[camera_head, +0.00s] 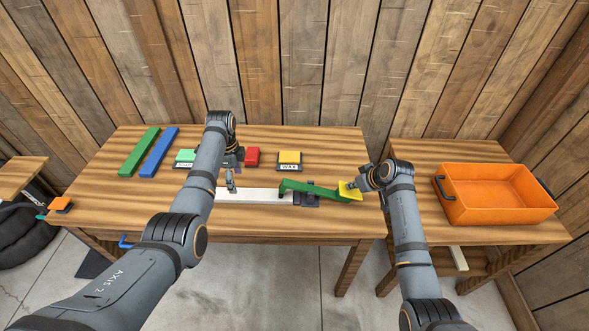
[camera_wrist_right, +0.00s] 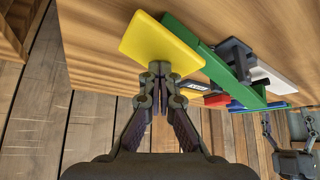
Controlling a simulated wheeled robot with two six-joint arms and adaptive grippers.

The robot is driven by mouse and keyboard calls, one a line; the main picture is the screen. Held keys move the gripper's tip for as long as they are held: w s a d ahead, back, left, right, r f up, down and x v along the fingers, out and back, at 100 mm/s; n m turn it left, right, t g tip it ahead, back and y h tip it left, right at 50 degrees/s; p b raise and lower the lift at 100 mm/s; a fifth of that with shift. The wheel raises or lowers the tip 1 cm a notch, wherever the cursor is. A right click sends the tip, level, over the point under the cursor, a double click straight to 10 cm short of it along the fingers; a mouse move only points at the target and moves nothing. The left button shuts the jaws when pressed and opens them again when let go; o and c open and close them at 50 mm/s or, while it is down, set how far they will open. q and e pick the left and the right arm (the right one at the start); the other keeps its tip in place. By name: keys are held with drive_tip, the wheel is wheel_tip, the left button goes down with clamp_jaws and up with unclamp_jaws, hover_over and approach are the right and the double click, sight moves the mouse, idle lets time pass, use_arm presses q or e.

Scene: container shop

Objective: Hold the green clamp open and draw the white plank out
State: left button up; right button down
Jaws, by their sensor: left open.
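The green clamp (camera_head: 315,190) stands on a dark base near the table's front edge, its arm reaching right to a yellow pad (camera_head: 349,191). In the right wrist view the green arm (camera_wrist_right: 212,66) runs behind the yellow pad (camera_wrist_right: 160,45). My right gripper (camera_wrist_right: 161,70) is shut, fingertips together at the pad's lower edge; I cannot tell how firmly they touch. The white plank (camera_head: 252,195) lies along the front edge, its right end at the clamp. My left gripper (camera_head: 231,184) is open at the plank's left part, partly hidden by its arm. Whether the jaw is clear of the plank is unclear.
A green plank (camera_head: 139,152) and a blue plank (camera_head: 159,152) lie at the left. Green, red (camera_head: 252,156) and yellow (camera_head: 289,157) blocks stand at the back. An orange crate (camera_head: 497,213) stands empty on the right table. An orange-and-dark object (camera_head: 60,204) sits at the left corner.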

sight(250, 194)
use_arm(q)
drive_tip(key=shift+o, duration=0.3)
drive_tip(key=s+d+r+t+y, duration=0.1)
drive_tip(key=d+r, duration=0.3)
drive_tip(key=d, duration=0.1)
drive_tip(key=shift+s+m+t, duration=0.3)
drive_tip(key=shift+s+m, duration=0.1)
use_arm(e)
drive_tip(key=shift+s+f, duration=0.1)
drive_tip(key=shift+f, duration=0.05)
use_arm(q)
drive_tip(key=f, duration=0.3)
drive_tip(key=w+f, duration=0.1)
drive_tip(key=f, duration=0.3)
drive_tip(key=a+f, duration=0.1)
drive_tip(key=f, duration=0.3)
drive_tip(key=shift+w+f, duration=0.1)
drive_tip(key=shift+w, duration=0.1)
drive_tip(key=c, duration=1.3)
clamp_jaws()
drive_tip(key=shift+a, duration=3.25)
drive_tip(key=shift+r, duration=0.2)
